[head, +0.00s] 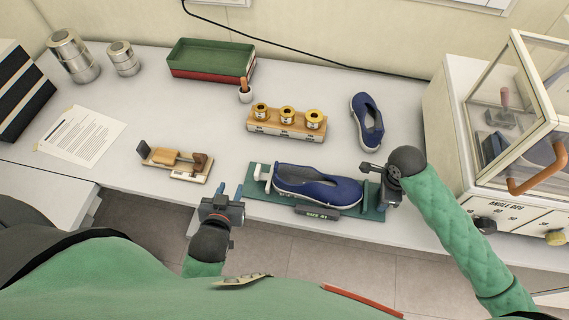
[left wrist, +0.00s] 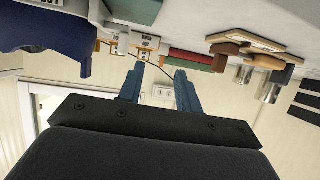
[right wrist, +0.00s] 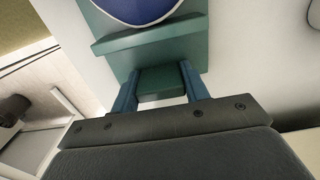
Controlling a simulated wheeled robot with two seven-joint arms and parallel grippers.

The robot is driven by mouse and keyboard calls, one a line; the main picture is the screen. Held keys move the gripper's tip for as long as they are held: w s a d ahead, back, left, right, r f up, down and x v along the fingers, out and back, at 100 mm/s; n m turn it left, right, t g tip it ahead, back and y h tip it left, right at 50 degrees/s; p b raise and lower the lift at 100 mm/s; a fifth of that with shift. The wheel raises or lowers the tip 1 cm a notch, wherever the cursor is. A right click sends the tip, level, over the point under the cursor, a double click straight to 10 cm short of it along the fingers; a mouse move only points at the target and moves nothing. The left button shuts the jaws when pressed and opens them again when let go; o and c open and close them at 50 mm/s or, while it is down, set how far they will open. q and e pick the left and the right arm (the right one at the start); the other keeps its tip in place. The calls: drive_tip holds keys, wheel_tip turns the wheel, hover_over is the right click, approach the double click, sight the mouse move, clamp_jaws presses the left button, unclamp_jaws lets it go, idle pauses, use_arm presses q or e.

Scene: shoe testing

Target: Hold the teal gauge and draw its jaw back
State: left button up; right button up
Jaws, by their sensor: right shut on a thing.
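The teal gauge (head: 335,207) lies along the front edge of the table. A navy shoe (head: 318,186) with a white sole rests on it. Its white jaw (head: 262,172) stands at the gauge's left end, close to one end of the shoe. My right gripper (head: 381,182) is at the gauge's right end, and in the right wrist view (right wrist: 160,85) its fingers are shut on a green block of the gauge. My left gripper (head: 222,196) is left of and below the white jaw, apart from it. In the left wrist view (left wrist: 160,85) its fingers are open with nothing between them.
A wooden device (head: 176,160) lies left of the gauge. A rack with brass weights (head: 287,130) and a second navy shoe (head: 367,122) stand behind it. A glass-doored cabinet (head: 500,195) stands at the right. A green tray (head: 210,62) is at the back.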

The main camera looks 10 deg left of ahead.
use_arm(q)
drive_tip(key=h, duration=0.1)
approach(256, 173)
drive_tip(key=w, duration=0.1)
drive_tip(key=shift+m, duration=0.4)
drive_tip(key=x, duration=1.2)
drive_tip(key=shift+d+f, duration=0.1)
drive_tip(key=shift+f, duration=0.05)
clamp_jaws()
